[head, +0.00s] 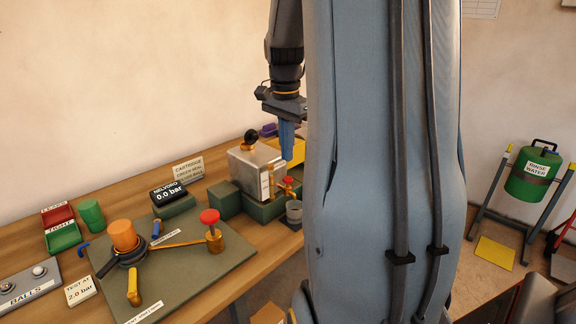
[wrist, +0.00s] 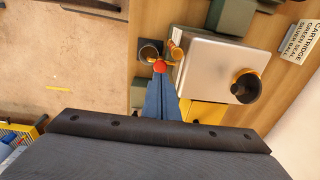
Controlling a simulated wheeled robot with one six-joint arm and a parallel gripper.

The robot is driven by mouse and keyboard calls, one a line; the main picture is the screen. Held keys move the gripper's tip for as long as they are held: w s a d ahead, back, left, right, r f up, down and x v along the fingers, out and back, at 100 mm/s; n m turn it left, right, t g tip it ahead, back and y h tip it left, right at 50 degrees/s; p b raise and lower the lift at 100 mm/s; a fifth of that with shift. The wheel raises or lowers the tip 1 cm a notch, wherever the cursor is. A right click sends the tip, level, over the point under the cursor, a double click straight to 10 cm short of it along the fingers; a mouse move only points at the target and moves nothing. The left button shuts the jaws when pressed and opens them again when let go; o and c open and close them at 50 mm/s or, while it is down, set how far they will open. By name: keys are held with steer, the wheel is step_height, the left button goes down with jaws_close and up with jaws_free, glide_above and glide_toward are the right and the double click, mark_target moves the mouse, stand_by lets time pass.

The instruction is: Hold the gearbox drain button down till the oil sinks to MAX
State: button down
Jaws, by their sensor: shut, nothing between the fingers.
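The gearbox (head: 256,168) is a silver metal box on a green block, with a dark knob on top; it also shows in the wrist view (wrist: 215,75). A pale gauge strip (head: 266,186) is on its front; the oil level and MAX mark are too small to read. The red drain button (head: 288,180) sits on a brass fitting beside the gearbox, above a grey cup (head: 294,211). My gripper (head: 287,157) has blue fingers, shut and empty, pointing down above the button with a small gap in the head view. In the wrist view the button (wrist: 160,66) shows just past the fingertips.
A green plate (head: 190,265) holds an orange cylinder (head: 122,235) and a red knob (head: 209,216). A pressure display (head: 168,193) stands behind it. A yellow item (head: 299,150) lies behind the gearbox. My arm hides the bench's right part. The cup is near the bench's front edge.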

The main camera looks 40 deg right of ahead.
mark_target(288, 179)
step_height(288, 179, down, 6)
steer(key=shift+w+d+p, duration=0.1)
steer(key=shift+d+p, duration=0.05)
steer(key=shift+p, duration=0.6)
steer(key=shift+f+b, duration=0.35)
steer(key=shift+f, duration=0.7)
steer(key=shift+s+f, duration=0.15)
steer(key=shift+s, duration=0.05)
steer(key=shift+r+p, duration=0.35)
steer(key=shift+r, duration=0.05)
step_height(288, 179, up, 14)
steer(key=shift+a, duration=0.3)
